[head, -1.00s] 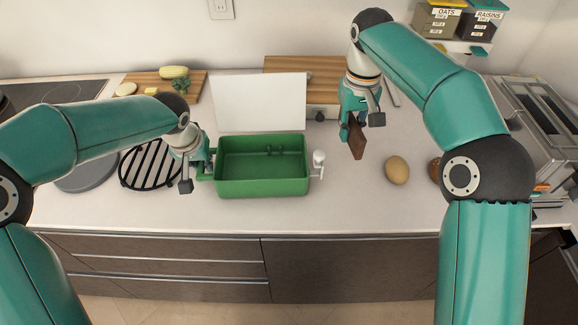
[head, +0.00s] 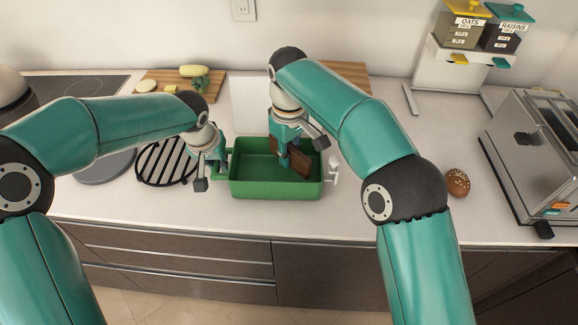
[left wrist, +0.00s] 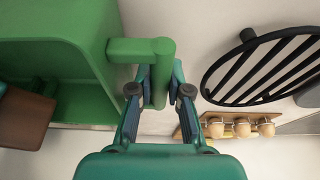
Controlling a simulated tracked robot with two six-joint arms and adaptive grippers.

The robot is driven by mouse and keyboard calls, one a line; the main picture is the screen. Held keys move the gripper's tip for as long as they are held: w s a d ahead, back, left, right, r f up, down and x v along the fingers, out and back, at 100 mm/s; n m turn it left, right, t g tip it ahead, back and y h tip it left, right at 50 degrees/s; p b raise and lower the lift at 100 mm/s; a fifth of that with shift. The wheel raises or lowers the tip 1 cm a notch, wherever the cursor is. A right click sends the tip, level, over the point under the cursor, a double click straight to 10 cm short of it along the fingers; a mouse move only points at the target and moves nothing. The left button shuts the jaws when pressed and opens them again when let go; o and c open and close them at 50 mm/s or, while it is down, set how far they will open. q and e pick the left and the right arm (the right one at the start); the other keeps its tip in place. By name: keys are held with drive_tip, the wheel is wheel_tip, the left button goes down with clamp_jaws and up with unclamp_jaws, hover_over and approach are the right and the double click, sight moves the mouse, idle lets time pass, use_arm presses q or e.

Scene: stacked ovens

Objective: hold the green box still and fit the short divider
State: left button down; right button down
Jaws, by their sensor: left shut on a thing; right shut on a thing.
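The green box (head: 275,189) stands open on the counter; its wall also shows in the left wrist view (left wrist: 70,22). My left gripper (head: 220,162) is shut on the green handle at the box's left end, and its fingers straddle this handle in the left wrist view (left wrist: 160,78). My right gripper (head: 285,155) is shut on the brown divider (head: 296,160), holding it tilted over the right part of the box. Its lower edge seems to be inside the box. The divider also shows at the left of the left wrist view (left wrist: 22,118). The right gripper partly hides it.
A white panel (head: 249,100) stands behind the box, and a white fitting (head: 334,167) is at its right end. A black striped rack (head: 166,163) lies to the left. A bun (head: 457,182) and an oven (head: 535,150) are to the right.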

sight(289, 175)
drive_tip(key=shift+f, duration=2.1)
drive_tip(key=c, duration=1.1)
unclamp_jaws()
drive_tip(key=shift+f, duration=0.1)
drive_tip(key=shift+c, duration=0.2)
wheel_tip(289, 175, up, 11)
drive_tip(key=shift+w+f, duration=0.1)
drive_tip(key=shift+r, duration=0.7)
